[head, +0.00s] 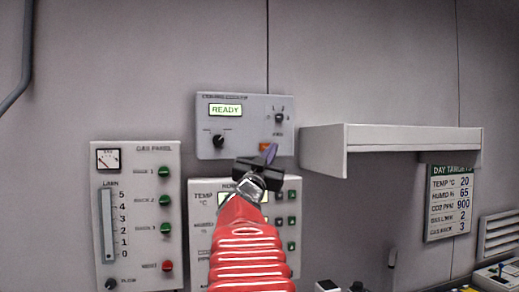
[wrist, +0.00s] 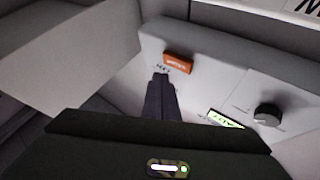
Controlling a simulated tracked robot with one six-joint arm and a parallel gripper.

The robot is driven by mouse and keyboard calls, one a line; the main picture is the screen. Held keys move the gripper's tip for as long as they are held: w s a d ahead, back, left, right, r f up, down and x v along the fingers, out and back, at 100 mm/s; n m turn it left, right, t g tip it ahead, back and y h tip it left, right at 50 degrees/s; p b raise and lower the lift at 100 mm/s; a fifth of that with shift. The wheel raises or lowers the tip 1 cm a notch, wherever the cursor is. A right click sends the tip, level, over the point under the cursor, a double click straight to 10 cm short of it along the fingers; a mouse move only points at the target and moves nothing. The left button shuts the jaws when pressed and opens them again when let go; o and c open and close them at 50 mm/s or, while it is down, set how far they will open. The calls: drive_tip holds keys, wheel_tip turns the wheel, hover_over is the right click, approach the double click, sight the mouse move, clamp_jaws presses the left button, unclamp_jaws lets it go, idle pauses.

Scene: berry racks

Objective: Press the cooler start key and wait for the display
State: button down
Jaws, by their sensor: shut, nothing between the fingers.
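The cooler panel (head: 205,140) is a light grey box on the wall. Its lit green display (head: 225,110) reads READY; the display shows partly at an angle in the wrist view (wrist: 226,119). The orange start key (head: 264,146) is at the panel's lower right, partly covered by my fingers in the head view. In the wrist view the orange key (wrist: 178,62) is fully visible. My gripper (head: 271,152) is shut and empty, with its fingertips (wrist: 160,76) close beside the key and its label. I cannot tell whether they touch the panel; they do not cover the key in the wrist view.
A black knob (head: 219,141) sits left of the key on the panel. A grey shelf (head: 410,138) juts out to the right. The gas panel (head: 137,215) is at lower left, and another panel (head: 292,188) is below, behind my arm.

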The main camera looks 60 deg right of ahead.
drive_tip(key=shift+w+d, duration=0.45)
drive_tip(key=shift+w, duration=0.05)
drive_tip(key=shift+w+d, duration=0.1)
drive_tip(key=shift+d, duration=0.05)
idle(1.7)
drive_tip(key=shift+w+d, duration=0.15)
drive_tip(key=shift+w+d, duration=0.35)
idle(1.2)
idle(0.4)
drive_tip(key=shift+s+a, duration=0.65)
drive_tip(key=s+a, duration=0.3)
drive_tip(key=shift+s+a, duration=0.25)
drive_tip(key=shift+a, duration=0.05)
idle(0.5)
